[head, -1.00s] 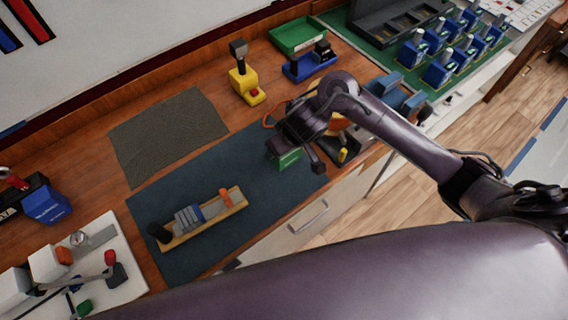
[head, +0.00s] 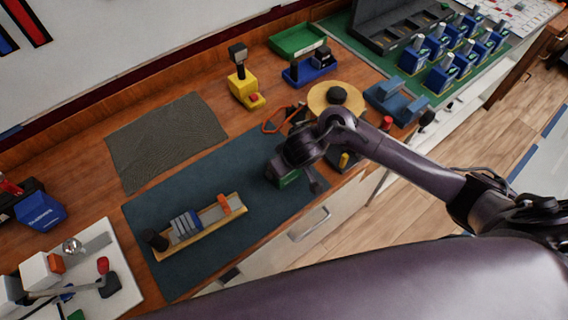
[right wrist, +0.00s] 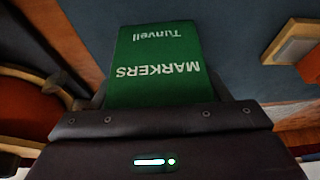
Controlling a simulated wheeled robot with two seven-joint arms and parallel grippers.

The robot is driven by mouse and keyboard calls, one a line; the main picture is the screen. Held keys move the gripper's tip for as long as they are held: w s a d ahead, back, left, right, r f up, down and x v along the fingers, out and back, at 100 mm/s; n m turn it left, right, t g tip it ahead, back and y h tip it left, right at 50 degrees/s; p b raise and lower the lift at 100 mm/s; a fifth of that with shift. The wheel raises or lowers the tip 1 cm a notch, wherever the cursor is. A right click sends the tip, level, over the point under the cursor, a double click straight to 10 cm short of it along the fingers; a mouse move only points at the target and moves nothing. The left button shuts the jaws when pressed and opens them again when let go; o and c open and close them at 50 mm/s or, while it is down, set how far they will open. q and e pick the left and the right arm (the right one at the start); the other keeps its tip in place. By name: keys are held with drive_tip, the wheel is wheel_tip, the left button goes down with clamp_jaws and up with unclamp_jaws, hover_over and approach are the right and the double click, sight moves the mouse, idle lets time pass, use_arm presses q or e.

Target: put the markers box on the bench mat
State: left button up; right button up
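The markers box is green with white "MARKERS" lettering, upside down in the right wrist view (right wrist: 155,65). My right gripper (right wrist: 155,98) is shut on it. In the head view the box (head: 288,180) shows as a small green patch under my right gripper (head: 297,172), mostly hidden by it. The box is over the right end of the large dark blue mat (head: 235,172); I cannot tell whether it touches the mat. A smaller grey-green mat (head: 165,140) lies behind to the left. Which one is the bench mat is not marked. My left gripper is not in view.
A rail with several modules (head: 200,228) lies on the blue mat's left part. Orange-handled pliers (head: 280,118), a round tan disc (head: 335,98) and a yellow device (head: 245,90) stand beyond. A white board (head: 85,275) is at left. The blue mat's middle is clear.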

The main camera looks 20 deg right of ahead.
drive_tip(key=o, duration=0.4)
drive_tip(key=shift+r, duration=0.35)
drive_tip(key=p+v, duration=0.4)
drive_tip(key=v, duration=0.7)
drive_tip(key=shift+r+p, duration=0.3)
drive_tip(key=shift+r, duration=0.05)
drive_tip(key=shift+s, duration=0.15)
